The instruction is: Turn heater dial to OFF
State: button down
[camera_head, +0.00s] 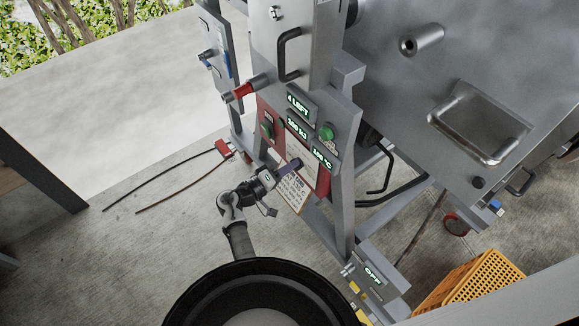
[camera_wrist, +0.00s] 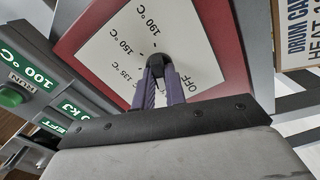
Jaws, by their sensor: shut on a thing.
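The heater dial is a black knob (camera_wrist: 181,66) in the middle of a white plate (camera_wrist: 110,50) on a red panel (camera_wrist: 219,45). The plate is marked 135 °C, 150 °C, 190 °C and OFF. My gripper (camera_wrist: 172,75) is shut on the knob, one finger on each side, in the wrist view. The fingers hide part of the knob, and I cannot tell which mark it points at. In the head view my gripper (camera_head: 290,165) reaches the lower part of the panel, and the knob itself is hidden there.
A red-collared handle (camera_head: 243,91) sticks out at upper left. A yellow crate (camera_head: 470,284) stands at lower right. Concrete floor at left is mostly free, with thin cables.

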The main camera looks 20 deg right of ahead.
jog(key=shift+f+n+p, duration=0.1)
jog(key=shift+n+p, duration=1.85)
jog(key=shift+n, duration=2.35)
jog(key=c, duration=1.4)
grip_release()
jog(key=shift+c, duration=0.2)
jog(key=b+v, duration=0.3)
jog(key=v, duration=1.1)
